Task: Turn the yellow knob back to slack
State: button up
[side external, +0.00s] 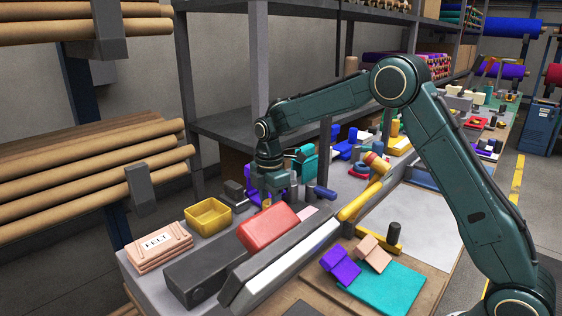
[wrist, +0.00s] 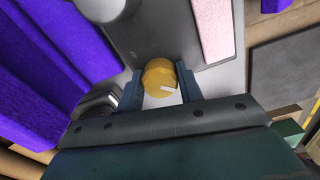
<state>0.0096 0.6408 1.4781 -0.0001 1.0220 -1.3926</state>
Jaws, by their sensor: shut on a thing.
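The yellow knob (wrist: 158,74) is round, with a short white mark near its lower right edge in the wrist view. The two blue-grey fingers of my gripper (wrist: 160,88) stand on either side of it and are shut on it. In the side external view my gripper (side external: 268,192) points down at the bench, behind the red block. The knob is mostly hidden there by the gripper and is too small to read its mark.
A yellow bin (side external: 208,216) and stacked pink felt pieces (side external: 160,247) are at left. Purple felt (wrist: 55,50) lies close by in the wrist view.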

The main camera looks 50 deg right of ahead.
aim_at(270, 202)
jog(key=n, duration=0.3)
jog(key=shift+f+n, duration=0.15)
jog(key=shift+n, duration=2.25)
jog(key=o, duration=1)
jog(key=shift+o, duration=0.2)
jog(key=shift+r, duration=2.6)
